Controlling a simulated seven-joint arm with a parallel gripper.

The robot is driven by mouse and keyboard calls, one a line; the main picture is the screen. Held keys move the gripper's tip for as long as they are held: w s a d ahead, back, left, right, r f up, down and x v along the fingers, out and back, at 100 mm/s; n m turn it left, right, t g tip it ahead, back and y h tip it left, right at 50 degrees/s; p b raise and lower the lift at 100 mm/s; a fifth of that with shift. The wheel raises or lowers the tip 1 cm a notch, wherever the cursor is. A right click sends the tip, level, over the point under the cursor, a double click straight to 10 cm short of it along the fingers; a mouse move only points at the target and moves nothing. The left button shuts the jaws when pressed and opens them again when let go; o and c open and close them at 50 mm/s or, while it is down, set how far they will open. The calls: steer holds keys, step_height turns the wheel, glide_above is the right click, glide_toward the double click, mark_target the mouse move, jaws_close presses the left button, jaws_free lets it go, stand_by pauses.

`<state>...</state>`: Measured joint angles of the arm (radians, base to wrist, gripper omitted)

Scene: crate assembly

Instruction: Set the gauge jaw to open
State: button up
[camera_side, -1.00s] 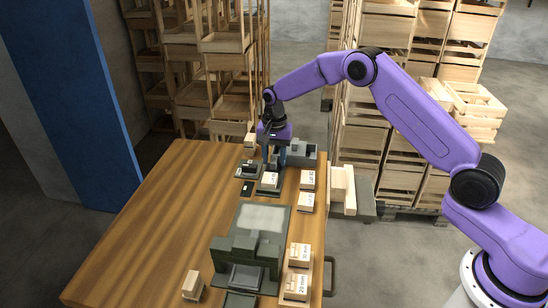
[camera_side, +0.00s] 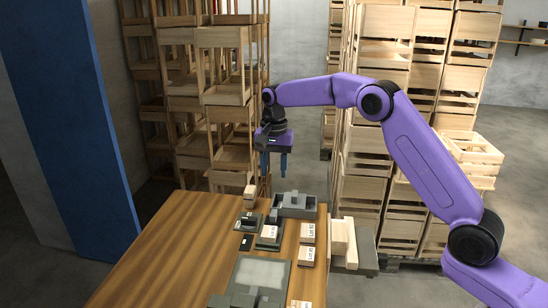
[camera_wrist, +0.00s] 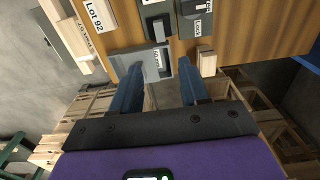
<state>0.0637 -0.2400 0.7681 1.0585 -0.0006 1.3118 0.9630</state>
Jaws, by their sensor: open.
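My gripper (camera_side: 274,173) is open and empty, raised above the far end of the table in the side view. In the wrist view its two blue fingers (camera_wrist: 160,66) are spread apart over a grey open fixture (camera_wrist: 126,65) with a labelled block inside. That grey fixture (camera_side: 312,208) sits at the table's far right corner. Beside it are a dark, labelled panel (camera_side: 244,228) and a dark-based device with a white label (camera_side: 268,244). I cannot tell for certain which of these carries the gauge jaw, nor its setting. No finger touches anything.
Labelled wooden blocks (camera_side: 307,232) line the right side of the table (camera_side: 170,260). A small wooden block (camera_side: 249,192) stands at the far edge. A larger green-grey machine (camera_side: 262,272) is nearer the camera. Crate stacks (camera_side: 224,92) stand beyond. The table's left is clear.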

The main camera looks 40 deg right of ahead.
step_height(320, 180, up, 3)
steer(key=shift+r, duration=0.1)
stand_by(0.5)
steer(key=s+a+r+n, duration=0.1)
steer(key=s+a+n, duration=0.35)
steer(key=s, duration=0.65)
steer(key=s+a+r+n, duration=0.1)
steer(key=s+a+n, duration=0.2)
steer(key=s+n, duration=0.55)
steer(key=s+d+f+n, duration=0.1)
steer(key=s+d+n, duration=0.2)
steer(key=s, duration=0.5)
steer(key=s+d+f+n, duration=0.2)
steer(key=s+d, duration=0.1)
steer(key=s, duration=0.6)
steer(key=s+d+f+n, duration=0.2)
steer(key=s+d+n, duration=0.1)
steer(key=s, duration=0.5)
steer(key=shift+s+d+n, duration=0.3)
steer(key=shift+s+d, duration=0.05)
steer(key=shift+d, duration=0.1)
